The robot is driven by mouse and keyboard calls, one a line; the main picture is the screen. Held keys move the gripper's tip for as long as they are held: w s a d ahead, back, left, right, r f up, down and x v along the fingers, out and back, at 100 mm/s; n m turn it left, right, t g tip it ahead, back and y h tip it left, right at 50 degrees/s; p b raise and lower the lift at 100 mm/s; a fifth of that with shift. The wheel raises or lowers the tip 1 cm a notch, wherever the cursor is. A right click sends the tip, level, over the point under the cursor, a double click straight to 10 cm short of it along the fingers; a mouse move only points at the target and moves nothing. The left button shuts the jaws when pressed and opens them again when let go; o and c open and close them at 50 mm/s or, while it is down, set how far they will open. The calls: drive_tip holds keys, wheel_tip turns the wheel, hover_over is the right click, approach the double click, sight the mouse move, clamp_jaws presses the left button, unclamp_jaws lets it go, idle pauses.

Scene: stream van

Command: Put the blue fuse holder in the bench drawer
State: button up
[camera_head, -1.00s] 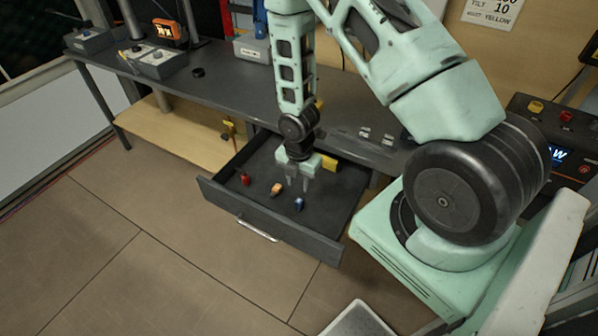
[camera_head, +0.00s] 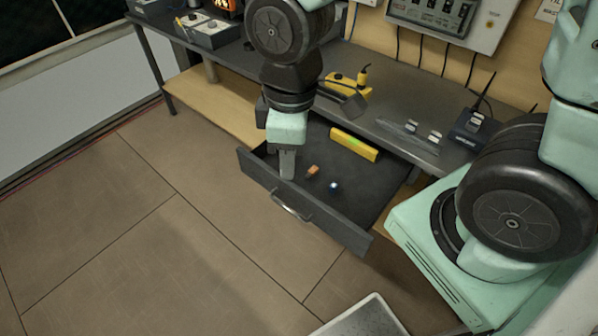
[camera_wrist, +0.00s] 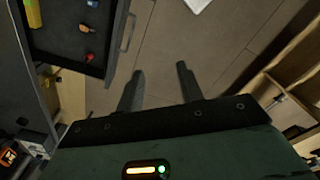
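The blue fuse holder (camera_head: 334,186) lies on the floor of the open bench drawer (camera_head: 366,208), right of an orange fuse holder (camera_head: 313,169). In the wrist view a small blue piece (camera_wrist: 92,3) shows at the top edge, inside the drawer (camera_wrist: 111,40). My gripper (camera_head: 287,166) hangs at the left of the drawer and points down. In the wrist view my gripper (camera_wrist: 160,82) has its two fingers well apart, with nothing between them but floor behind. The red fuse holder (camera_wrist: 88,57) shows in the wrist view; in the head view it is hidden by my gripper.
A yellow bar (camera_head: 354,144) lies at the drawer's back. The dark bench top (camera_head: 390,105) carries a yellow tool, small grey pieces and a black radio-like device (camera_head: 474,128). The drawer front has a metal handle (camera_head: 291,208). Open floor lies in front.

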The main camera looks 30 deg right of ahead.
drive_tip(key=s+a+r+m, duration=0.3)
drive_tip(key=s+r, duration=0.1)
drive_tip(key=s, duration=0.4)
drive_tip(key=shift+m, duration=0.3)
drive_tip(key=shift+w+r, duration=0.1)
idle(0.5)
